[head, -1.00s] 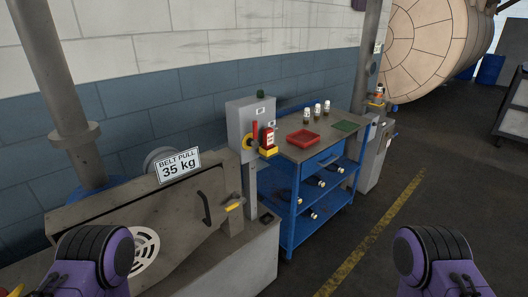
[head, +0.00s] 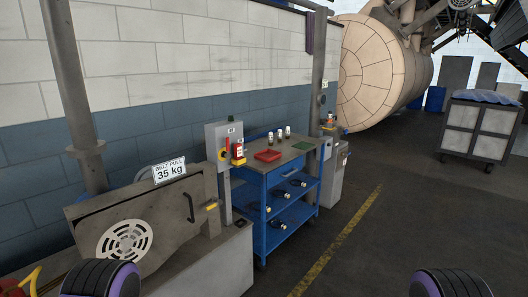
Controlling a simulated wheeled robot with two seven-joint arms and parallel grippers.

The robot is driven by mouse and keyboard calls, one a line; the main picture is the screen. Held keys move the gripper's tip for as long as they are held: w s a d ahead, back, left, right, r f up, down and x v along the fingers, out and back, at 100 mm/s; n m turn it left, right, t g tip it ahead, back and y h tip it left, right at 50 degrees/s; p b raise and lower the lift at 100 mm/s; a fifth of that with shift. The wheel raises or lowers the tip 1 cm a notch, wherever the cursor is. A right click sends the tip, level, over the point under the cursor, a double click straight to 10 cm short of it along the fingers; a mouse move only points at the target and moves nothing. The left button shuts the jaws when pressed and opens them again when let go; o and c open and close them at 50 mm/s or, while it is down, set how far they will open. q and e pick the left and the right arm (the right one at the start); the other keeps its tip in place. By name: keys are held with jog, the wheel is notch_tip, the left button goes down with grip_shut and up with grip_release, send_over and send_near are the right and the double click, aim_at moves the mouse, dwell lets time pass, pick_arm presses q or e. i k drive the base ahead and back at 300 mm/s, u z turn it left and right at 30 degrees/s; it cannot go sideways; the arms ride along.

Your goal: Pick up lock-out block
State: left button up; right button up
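A grey switch box (head: 216,138) stands on a post beside the blue bench. It has a yellow and red rotary handle (head: 224,155) on its front. A small red item with a white label (head: 238,151) sits on a yellow holder (head: 238,162) at the box's right side. I cannot tell for sure which of these is the lock-out block. Neither of my grippers is in view; only black and purple parts of my arms show at the bottom edge.
A grey machine housing (head: 185,235) with a belt-pull sign (head: 169,172) stands at the left. Floor right of the yellow line (head: 335,240) is clear up to a cart (head: 480,130).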

aim_at(236, 147)
jog(key=z, duration=0.7)
jog(key=i, duration=1.75)
jog(key=u, duration=0.8)
jog(key=i, duration=0.65)
jog(key=u, duration=0.8)
